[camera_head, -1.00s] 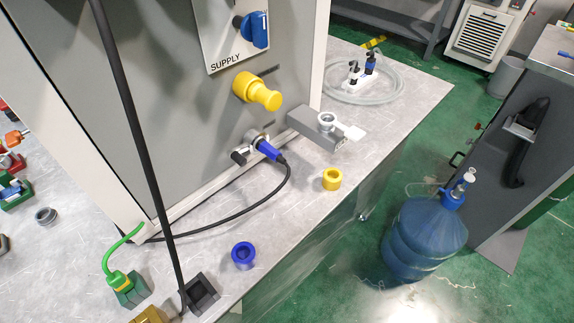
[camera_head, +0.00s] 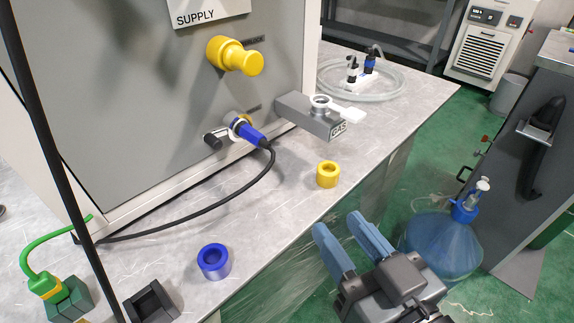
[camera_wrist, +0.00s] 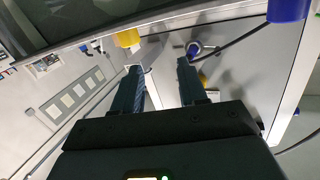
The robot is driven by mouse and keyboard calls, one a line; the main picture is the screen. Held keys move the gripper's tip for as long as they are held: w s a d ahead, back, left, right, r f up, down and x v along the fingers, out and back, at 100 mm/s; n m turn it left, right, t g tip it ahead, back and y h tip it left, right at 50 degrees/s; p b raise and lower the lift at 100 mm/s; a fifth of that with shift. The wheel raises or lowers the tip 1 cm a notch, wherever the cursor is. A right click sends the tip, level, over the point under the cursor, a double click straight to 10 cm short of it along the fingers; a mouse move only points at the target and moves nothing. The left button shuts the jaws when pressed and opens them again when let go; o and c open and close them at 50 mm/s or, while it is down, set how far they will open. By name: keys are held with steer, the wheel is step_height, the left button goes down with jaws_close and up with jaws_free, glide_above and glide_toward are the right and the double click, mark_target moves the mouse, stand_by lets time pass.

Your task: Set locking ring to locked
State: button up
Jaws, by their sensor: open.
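A blue plug (camera_head: 247,133) with a black cable sits in a socket low on the grey cabinet face. A pale metal ring (camera_head: 232,127) is around its base, with a black handle (camera_head: 213,140) sticking out to the lower left. I take this for the locking ring; I cannot read its setting. The plug also appears, small, in the wrist view (camera_wrist: 196,48). My gripper (camera_head: 338,226) is open and empty, beyond the bench's front edge, right of and apart from the ring. Its two fingers show in the wrist view (camera_wrist: 160,70).
A grey block marked GAS (camera_head: 312,118) with a white lever stands right of the plug. A yellow knob (camera_head: 235,55) juts out above it. A yellow ring (camera_head: 328,174) and a blue ring (camera_head: 213,261) lie on the bench. A blue water bottle (camera_head: 440,243) stands on the floor.

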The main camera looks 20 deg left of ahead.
mark_target(219, 146)
steer(key=w+a+r+n+g+y+b, duration=0.1)
steer(key=a+r+n, duration=0.1)
steer(key=a, duration=0.3)
steer(key=a+r+n+g+y+b, duration=0.1)
steer(key=a+r+n+g, duration=0.1)
steer(key=a, duration=0.4)
steer(key=w+a+r+n+g+y+b, duration=0.1)
steer(key=a+n+g+y, duration=0.1)
steer(key=a, duration=0.4)
steer(key=shift+w+a+r, duration=0.15)
steer(key=shift+w+r, duration=0.15)
steer(key=shift+r, duration=0.1)
jaws_close()
